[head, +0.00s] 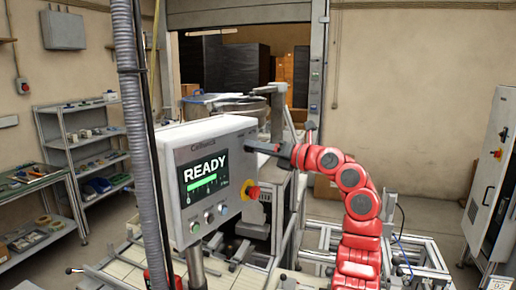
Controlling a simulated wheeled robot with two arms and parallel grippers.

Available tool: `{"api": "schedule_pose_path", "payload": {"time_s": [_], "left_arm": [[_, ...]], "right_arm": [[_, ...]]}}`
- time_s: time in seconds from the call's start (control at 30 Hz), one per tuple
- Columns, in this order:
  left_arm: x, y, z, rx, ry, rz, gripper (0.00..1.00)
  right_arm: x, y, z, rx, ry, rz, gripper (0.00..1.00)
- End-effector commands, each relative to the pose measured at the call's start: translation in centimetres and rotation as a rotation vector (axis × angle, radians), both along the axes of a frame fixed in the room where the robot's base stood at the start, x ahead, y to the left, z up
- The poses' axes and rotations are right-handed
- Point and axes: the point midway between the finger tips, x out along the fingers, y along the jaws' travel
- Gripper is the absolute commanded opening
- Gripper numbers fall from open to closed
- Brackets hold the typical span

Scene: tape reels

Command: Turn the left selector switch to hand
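A light grey control box (172,170) stands in the middle, with a lit screen (205,178) that reads READY. Below the screen is a row of small round controls. The left one (195,227) may be the left selector switch; its setting is too small to read. A red emergency button on yellow (252,192) is on the box's right side. My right gripper (254,147) is dark and points left at the box's upper right edge, well away from the row of controls. I cannot tell whether it touches the box or how its fingers stand. My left gripper does not show.
A grey ribbed hose (131,90) hangs just left of the box. A conveyor bed (125,272) lies below. Shelves (85,140) stand at the left wall and a white cabinet (490,175) at the right. Machinery is behind the box.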

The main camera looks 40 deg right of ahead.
Motion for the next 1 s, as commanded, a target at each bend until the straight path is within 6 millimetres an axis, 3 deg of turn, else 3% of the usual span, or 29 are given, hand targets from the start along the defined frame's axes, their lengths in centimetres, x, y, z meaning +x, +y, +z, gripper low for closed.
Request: {"api": "schedule_pose_path", "payload": {"time_s": [0.03, 0.1, 0.57, 1.0], "left_arm": [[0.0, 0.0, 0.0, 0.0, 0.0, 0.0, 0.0], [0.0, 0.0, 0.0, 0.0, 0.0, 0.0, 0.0], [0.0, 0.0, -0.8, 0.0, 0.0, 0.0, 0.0], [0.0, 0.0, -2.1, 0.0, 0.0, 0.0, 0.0]], "right_arm": [[0.0, 0.0, 0.0, 0.0, 0.0, 0.0, 0.12], [0.0, 0.0, 0.0, 0.0, 0.0, 0.0, 0.0], [0.0, 0.0, -0.2, -0.061, -0.011, 0.0, 0.0], [0.0, 0.2, 0.1, -0.403, -0.074, 0.0, 0.0]]}}
